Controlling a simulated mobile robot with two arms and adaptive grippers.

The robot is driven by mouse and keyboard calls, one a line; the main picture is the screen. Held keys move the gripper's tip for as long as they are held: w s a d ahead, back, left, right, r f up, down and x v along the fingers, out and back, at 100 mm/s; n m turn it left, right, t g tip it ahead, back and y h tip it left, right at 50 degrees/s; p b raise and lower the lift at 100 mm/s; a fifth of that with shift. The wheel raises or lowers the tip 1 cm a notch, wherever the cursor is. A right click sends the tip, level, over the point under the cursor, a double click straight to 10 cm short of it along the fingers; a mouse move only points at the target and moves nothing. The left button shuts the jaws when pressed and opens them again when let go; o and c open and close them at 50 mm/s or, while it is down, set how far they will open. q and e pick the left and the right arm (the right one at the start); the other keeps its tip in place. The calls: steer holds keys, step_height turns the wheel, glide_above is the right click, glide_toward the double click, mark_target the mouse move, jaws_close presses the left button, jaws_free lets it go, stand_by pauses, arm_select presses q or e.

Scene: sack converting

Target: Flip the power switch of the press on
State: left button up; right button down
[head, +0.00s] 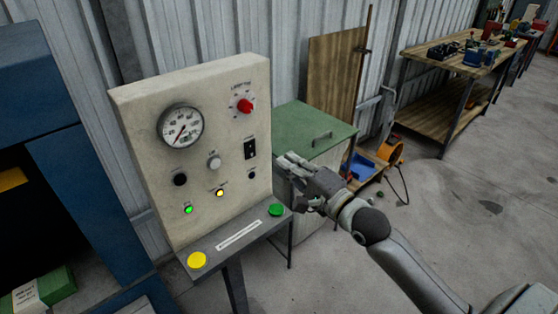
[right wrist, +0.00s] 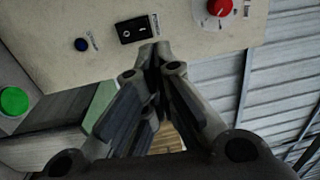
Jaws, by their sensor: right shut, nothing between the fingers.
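The press's control panel (head: 150,130) is a beige upright box with a gauge, knobs, lamps and a black power switch (head: 250,149) on its right side. In the right wrist view the black rocker switch (right wrist: 134,29) shows white marks on its face. My right gripper (head: 284,168) is shut and empty, in front of the panel's lower right part, just below and right of the switch in the head view. In the right wrist view its fingertips (right wrist: 155,48) appear right by the switch's edge; I cannot tell if they touch. My left gripper is not in view.
A red knob (head: 244,105) sits above the switch. A shelf below the panel carries a yellow button (head: 197,260) and a green button (head: 276,210). A green-topped cabinet (head: 312,130) stands behind my right gripper. A workbench (head: 460,60) stands far right; the floor between is mostly clear.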

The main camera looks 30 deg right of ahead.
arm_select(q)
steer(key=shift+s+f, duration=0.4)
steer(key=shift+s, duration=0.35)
arm_select(e)
steer(key=shift+r+v, duration=0.2)
steer(key=shift+v, duration=0.7)
steer(key=shift+r+v, duration=0.15)
steer(key=shift+v, duration=0.75)
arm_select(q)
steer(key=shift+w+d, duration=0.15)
